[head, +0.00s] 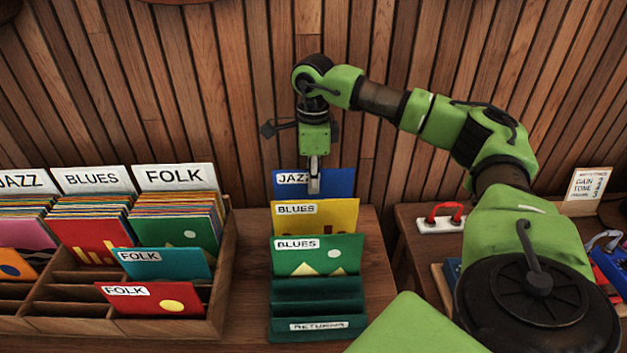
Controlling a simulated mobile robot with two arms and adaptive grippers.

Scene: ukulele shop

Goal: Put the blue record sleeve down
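The blue record sleeve (338,183) with a JAZZ label stands at the back of the dark green returns rack (317,308). My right gripper (314,187) points down at its top edge, with its fingers over the sleeve's front near the label. The fingers look close together on the sleeve, covering part of the label. The sleeve's lower edge is hidden behind a yellow BLUES sleeve (340,215), so I cannot tell whether it rests in a slot. My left gripper is not in view.
A green BLUES sleeve (318,255) stands in front of the yellow one. A wooden record crate (228,265) with JAZZ, BLUES and FOLK dividers is at left. A side table at right holds a red-handled item (445,215) and a small sign (588,184).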

